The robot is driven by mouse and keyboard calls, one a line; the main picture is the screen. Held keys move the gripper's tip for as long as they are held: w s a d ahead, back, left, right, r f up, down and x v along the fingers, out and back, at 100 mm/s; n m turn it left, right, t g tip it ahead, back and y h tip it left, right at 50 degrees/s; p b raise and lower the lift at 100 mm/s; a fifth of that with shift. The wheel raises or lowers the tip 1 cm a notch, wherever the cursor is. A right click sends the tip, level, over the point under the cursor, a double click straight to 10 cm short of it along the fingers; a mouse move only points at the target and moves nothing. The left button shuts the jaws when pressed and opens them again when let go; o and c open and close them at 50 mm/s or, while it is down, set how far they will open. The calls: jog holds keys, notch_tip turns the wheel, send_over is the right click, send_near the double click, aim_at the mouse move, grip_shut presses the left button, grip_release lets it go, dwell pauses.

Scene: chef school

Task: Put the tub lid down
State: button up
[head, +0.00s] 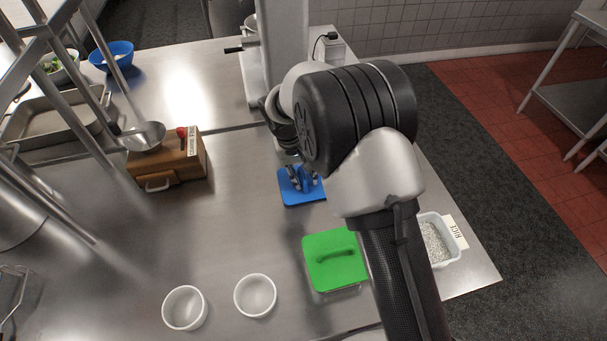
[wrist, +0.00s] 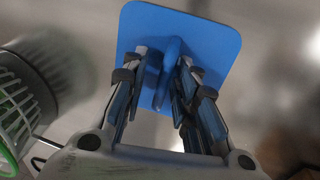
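The tub lid is a flat blue square with rounded corners and an upright handle. It shows under my gripper in the head view (head: 291,194) and at the top of the wrist view (wrist: 208,40). My gripper (wrist: 168,62) has one finger on each side of the blue handle, close against it, and appears shut on it. It also shows in the head view (head: 305,179), pointing down at the lid. The lid looks nearly level over the counter. I cannot tell whether its underside touches the surface. My arm hides part of the area to the right.
A green-lidded tub (head: 335,275), two white bowls (head: 184,308) (head: 255,296) and a rice tub (head: 436,240) stand nearer the front. A wooden box (head: 180,165) is at left. The metal counter (head: 235,220) is clear left of the lid.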

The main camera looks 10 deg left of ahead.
notch_tip(320, 180, up, 12)
jog(key=s+a+p, duration=0.1)
jog(key=a+p, duration=0.1)
jog(key=p, duration=0.1)
dwell(0.3)
jog(key=s+d+r+m+t+y, duration=0.1)
jog(key=s+d+r, duration=0.3)
jog(key=d+r, duration=0.45)
jog(key=s+d+r+m+y, duration=0.1)
jog(key=s+d+r+m, duration=0.1)
jog(key=s+d+r, duration=0.45)
jog(key=s+d+m+t, duration=0.1)
jog(key=s+d, duration=0.5)
jog(key=s, duration=0.2)
jog(key=s+d+m+t, duration=0.1)
jog(key=s+d, duration=0.5)
jog(key=s, duration=0.2)
jog(key=shift+s+d+r+t, duration=0.2)
jog(key=shift+s+r+t, duration=0.1)
jog(key=shift+s, duration=0.1)
